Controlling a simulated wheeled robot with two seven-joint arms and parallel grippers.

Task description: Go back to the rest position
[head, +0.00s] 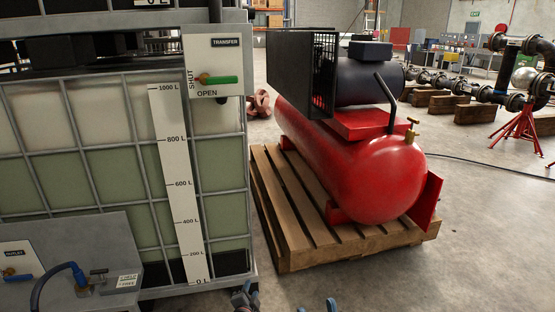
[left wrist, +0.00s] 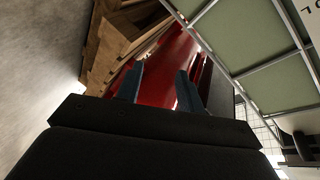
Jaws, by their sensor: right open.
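My left gripper (head: 244,298) shows at the bottom edge of the head view, in front of the tank's lower right corner. In the left wrist view its two blue-grey fingers (left wrist: 159,88) stand apart with nothing between them. The red compressor, the wooden pallet and the tank cage show beyond them. My right gripper (head: 316,306) shows only as two blue fingertips at the bottom edge of the head view, apart, with no object seen between them. The rest of both arms is out of the head view.
A caged liquid tank (head: 110,150) with a litre scale and green-handled transfer valve (head: 220,79) stands close on the left. A red compressor (head: 350,165) sits on a wooden pallet (head: 290,225) ahead. Flanged pipework (head: 510,100) stands far right. Floor at lower right is clear.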

